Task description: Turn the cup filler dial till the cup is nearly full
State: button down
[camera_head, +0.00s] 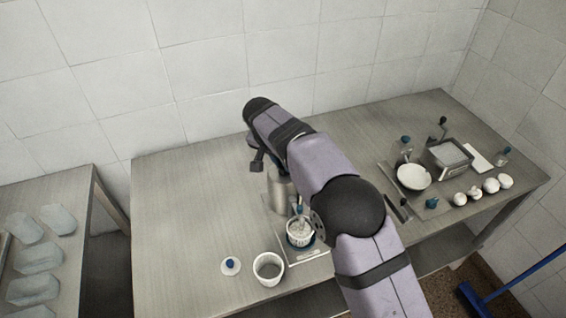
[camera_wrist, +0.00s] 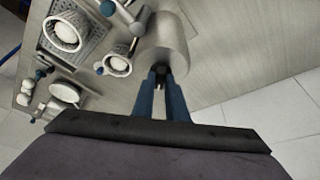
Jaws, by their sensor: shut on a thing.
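In the wrist view the two blue fingers of my gripper (camera_wrist: 161,76) are closed together against the near side of the grey metal cylinder of the filler (camera_wrist: 166,42). They grip a small dark part there, apparently the dial, which the fingertips mostly hide. In the head view the filler cylinder (camera_head: 281,188) stands partly behind my arm. The white cup (camera_head: 298,238) stands upright on the filler's tray in front of it.
A white basket-like container (camera_head: 268,274) and a blue-knobbed lid (camera_head: 230,266) stand at the table's front. A white bowl (camera_head: 413,178), a grey box (camera_head: 448,162) with a crank, and several white round things (camera_head: 475,192) are at right. The table's left part is clear.

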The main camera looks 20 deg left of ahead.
jog(key=c, duration=1.8)
grip_release()
jog(key=shift+o, duration=0.2)
jog(key=shift+r, duration=0.1)
jog(key=b+v, duration=0.2)
jog(key=v, duration=0.5)
jog(key=shift+b, duration=0.3)
jog(key=shift+r, duration=0.1)
